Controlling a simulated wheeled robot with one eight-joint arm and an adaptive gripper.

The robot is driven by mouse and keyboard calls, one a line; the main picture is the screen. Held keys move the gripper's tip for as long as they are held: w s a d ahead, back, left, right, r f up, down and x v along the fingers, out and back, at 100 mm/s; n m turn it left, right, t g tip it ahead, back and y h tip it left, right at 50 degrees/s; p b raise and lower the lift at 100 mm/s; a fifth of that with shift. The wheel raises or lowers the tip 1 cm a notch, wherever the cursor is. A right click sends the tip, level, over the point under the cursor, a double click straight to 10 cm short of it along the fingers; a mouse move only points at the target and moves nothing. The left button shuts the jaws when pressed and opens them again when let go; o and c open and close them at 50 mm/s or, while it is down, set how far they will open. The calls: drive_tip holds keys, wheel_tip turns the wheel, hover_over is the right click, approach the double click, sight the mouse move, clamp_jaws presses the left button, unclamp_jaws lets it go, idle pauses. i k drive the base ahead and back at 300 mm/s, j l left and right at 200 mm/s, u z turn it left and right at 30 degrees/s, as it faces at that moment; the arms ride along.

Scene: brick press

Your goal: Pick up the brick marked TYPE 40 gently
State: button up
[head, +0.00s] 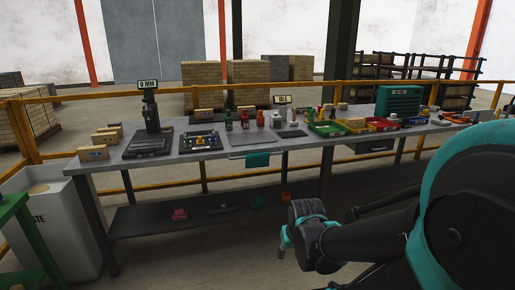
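Three tan bricks lie at the left end of the grey workbench (225,152) in the head view. The front brick (93,153) bears a small bluish mark on its near face. The other two, a middle brick (104,138) and a rear brick (114,130), lie close behind it. Any lettering is too small to read, so I cannot tell which is TYPE 40. My gripper (284,240) is low in front of the bench, right of and well apart from these bricks. Its fingers are small and partly hidden, and I see no brick at it.
A black stand with a "0 MM" display (148,85) stands just right of the bricks. A tool tray (200,141), bottles and coloured bins (327,130) follow along the bench. A white waste bin (60,235) and green frame (22,225) stand at the left. A yellow rail runs behind.

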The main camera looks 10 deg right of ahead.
sight(353, 123)
drive_tip(key=i+l+z, duration=0.1)
drive_tip(key=i+l, duration=0.15)
drive_tip(key=i, duration=0.15)
drive_tip(key=i+l+z, duration=0.1)
drive_tip(key=i, duration=0.35)
drive_tip(key=i+l+z, duration=0.1)
drive_tip(key=i, duration=0.35)
drive_tip(key=l, duration=0.15)
